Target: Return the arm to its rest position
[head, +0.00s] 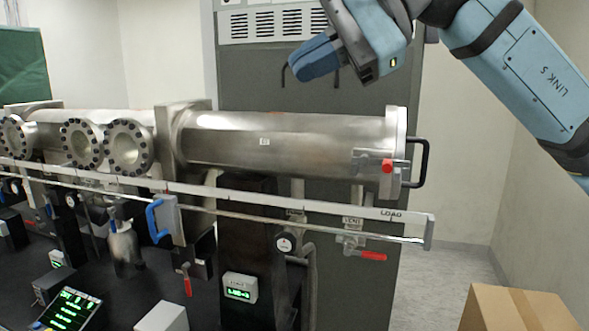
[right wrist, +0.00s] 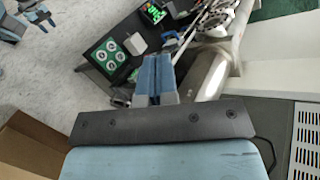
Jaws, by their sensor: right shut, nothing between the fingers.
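My right gripper (head: 292,68) hangs above the long steel vacuum tube (head: 270,140) in the head view, in front of the grey cabinet. Its blue fingers are closed together with nothing between them, and they touch nothing that I can see. In the right wrist view the shut fingers (right wrist: 156,78) point toward the bench and the tube. The blue right arm comes in from the top right of the head view. My left gripper does not show in the head view. A blue and grey arm part is at the top left of the right wrist view.
The tube's end door has a black handle (head: 424,163). A long rail (head: 300,205) marked LOAD runs in front, with red-handled valves (head: 372,255) below. A cardboard box (head: 518,308) stands at bottom right. The grey cabinet (head: 260,80) is behind. Floor is open right of the bench.

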